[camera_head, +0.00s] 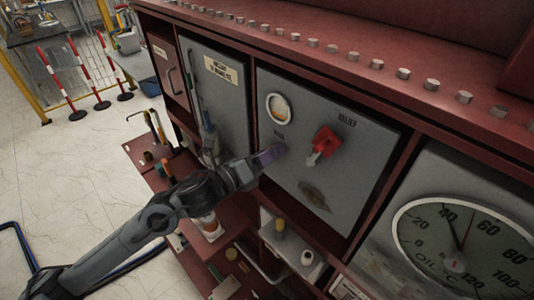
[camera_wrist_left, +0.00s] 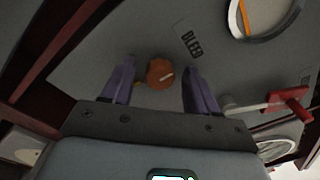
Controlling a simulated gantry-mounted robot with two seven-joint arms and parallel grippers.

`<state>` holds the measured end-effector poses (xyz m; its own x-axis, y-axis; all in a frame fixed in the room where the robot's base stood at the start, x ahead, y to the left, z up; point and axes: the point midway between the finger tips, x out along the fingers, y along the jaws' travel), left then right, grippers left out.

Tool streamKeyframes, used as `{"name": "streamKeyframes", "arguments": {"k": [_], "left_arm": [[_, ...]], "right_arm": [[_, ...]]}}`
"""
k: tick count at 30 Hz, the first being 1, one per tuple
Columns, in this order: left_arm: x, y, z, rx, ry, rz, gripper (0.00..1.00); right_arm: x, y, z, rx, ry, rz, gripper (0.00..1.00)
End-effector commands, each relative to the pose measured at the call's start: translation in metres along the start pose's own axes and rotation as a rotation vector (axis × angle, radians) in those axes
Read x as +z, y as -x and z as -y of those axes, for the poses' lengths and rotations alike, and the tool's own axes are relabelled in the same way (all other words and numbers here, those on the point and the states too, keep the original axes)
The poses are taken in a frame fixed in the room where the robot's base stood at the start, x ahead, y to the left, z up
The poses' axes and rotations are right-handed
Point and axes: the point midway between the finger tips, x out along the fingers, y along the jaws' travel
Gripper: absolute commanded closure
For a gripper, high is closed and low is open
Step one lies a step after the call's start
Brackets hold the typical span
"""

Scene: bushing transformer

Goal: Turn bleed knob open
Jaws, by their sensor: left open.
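The bleed knob (camera_wrist_left: 160,74) is a small round orange-brown knob with a pale slot mark, on a grey panel (camera_head: 362,165). A BLEED label (camera_wrist_left: 188,43) is beside it in the left wrist view. My left gripper (camera_head: 272,154) is open at the panel, left of the red relief handle. In the left wrist view its two purple fingers (camera_wrist_left: 159,68) stand on either side of the knob, with a gap to each. In the head view the gripper hides the knob. I cannot tell how deep the fingers reach around it. My right gripper is not in view.
A red relief handle (camera_head: 324,143) sticks out right of the gripper. A round gauge (camera_head: 278,109) is above. A large oil dial (camera_head: 463,245) is at the lower right. Red shelves (camera_head: 215,247) with bottles lie below my left arm. A bolted red ledge (camera_head: 385,77) runs above.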

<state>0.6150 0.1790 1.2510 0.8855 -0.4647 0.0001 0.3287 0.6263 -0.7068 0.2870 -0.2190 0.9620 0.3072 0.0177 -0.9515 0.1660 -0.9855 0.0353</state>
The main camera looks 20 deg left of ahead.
Motion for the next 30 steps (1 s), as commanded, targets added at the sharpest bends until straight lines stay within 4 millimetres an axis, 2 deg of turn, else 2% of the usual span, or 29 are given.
{"name": "streamKeyframes", "arguments": {"k": [4,15,23,30], "left_arm": [[0.0000,0.0001,-0.0001,0.000,0.000,0.000,0.41],[0.0001,0.0003,-0.0002,0.000,0.000,0.000,0.97],[0.0003,0.0003,0.0000,-0.001,0.024,0.001,0.97],[0.0009,0.0002,0.0001,-0.005,0.136,0.005,0.97]], "right_arm": [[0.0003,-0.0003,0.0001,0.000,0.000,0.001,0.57],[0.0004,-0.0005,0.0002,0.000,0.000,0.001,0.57],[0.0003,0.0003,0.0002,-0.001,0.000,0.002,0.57],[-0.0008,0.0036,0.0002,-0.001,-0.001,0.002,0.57]]}}
